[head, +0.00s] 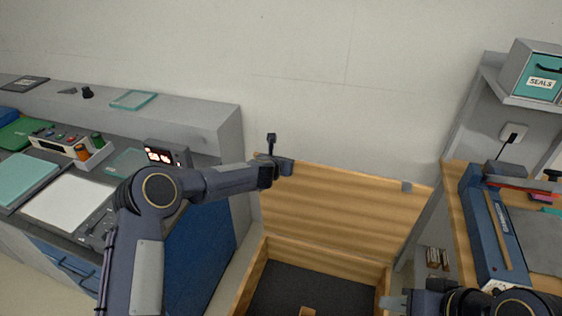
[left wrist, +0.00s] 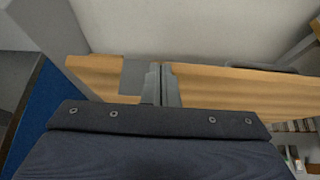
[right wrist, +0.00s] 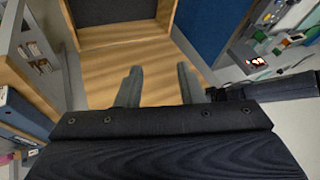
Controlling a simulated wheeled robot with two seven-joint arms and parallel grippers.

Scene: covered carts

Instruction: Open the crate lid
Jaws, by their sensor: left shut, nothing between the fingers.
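The wooden crate (head: 250,275) stands open at the lower middle of the head view, its dark inside showing. Its plank lid (head: 335,205) stands raised at the back, close to the wall. My left gripper (head: 287,166) is at the lid's upper left corner, shut and empty. In the left wrist view its fingers (left wrist: 161,85) are together at the lid's top edge (left wrist: 235,85); whether they touch it is unclear. My right gripper (head: 393,303) is open and empty near the crate's right side. In the right wrist view its fingers (right wrist: 158,88) are spread, with the lid (right wrist: 155,65) behind them.
A workbench (head: 170,108) with a digital display (head: 160,156) and panels stands on the left, its blue side beside the crate. On the right is a wooden table (head: 457,200) with a blue device (head: 488,235). A small wooden piece (head: 308,312) shows inside the crate.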

